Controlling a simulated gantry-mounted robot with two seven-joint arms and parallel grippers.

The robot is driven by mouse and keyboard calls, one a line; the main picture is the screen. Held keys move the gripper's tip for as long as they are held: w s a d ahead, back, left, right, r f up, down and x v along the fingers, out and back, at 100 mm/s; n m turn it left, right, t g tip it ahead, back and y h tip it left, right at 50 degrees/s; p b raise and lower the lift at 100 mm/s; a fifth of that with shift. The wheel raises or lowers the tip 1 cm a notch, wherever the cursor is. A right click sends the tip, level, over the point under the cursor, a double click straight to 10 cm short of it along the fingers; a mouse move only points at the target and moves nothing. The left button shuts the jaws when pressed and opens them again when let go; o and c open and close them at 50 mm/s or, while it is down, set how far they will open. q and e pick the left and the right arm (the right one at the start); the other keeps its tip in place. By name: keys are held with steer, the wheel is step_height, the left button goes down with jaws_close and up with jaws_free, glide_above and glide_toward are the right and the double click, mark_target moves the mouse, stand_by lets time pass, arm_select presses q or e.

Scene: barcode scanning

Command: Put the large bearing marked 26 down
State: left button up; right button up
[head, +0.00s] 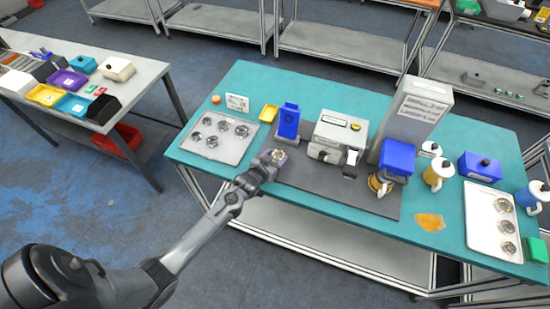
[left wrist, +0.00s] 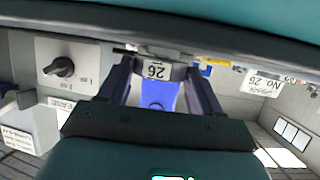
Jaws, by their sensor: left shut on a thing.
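My left gripper (head: 271,161) is over the left front part of the dark mat (head: 320,185) on the teal table. It is shut on the large bearing (head: 279,155), a small ring at its tips. I cannot tell whether the bearing touches the mat. My right gripper is not in view.
A white tray (head: 206,153) with several bearings lies left of the mat. A blue stand (head: 288,121), a grey machine (head: 333,132) and a tall grey box (head: 408,125) stand behind. Another bearing tray (head: 480,236) is at right. The mat's front strip is clear.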

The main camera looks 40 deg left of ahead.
arm_select(q)
steer(key=shift+f, duration=0.1)
steer(key=o, duration=1.3)
steer(key=shift+f, duration=0.1)
steer(key=shift+c, duration=0.2)
steer(key=shift+f+b, duration=0.15)
steer(key=shift+b, duration=0.3)
steer(key=v, duration=1)
steer(key=shift+s+d+r, duration=0.15)
steer(key=shift+s+r, duration=0.05)
steer(key=shift+r, duration=0.1)
steer(key=s+d+m+g+h, duration=0.1)
steer(key=s+d+m+g, duration=0.1)
steer(key=s+d+g, duration=0.3)
steer(key=s+d, duration=0.3)
steer(key=s, duration=0.2)
steer(key=shift+d+h, duration=0.35)
steer(key=shift+h, duration=0.05)
steer(key=shift+o, duration=0.3)
steer(key=s+d+r+m+g, duration=0.2)
steer(key=s+d+r+g, duration=0.1)
steer(key=s, duration=0.8)
steer(key=shift+s+d+g+h, duration=0.3)
steer(key=shift+d+g+h, duration=0.1)
steer(key=shift+d+g, duration=0.55)
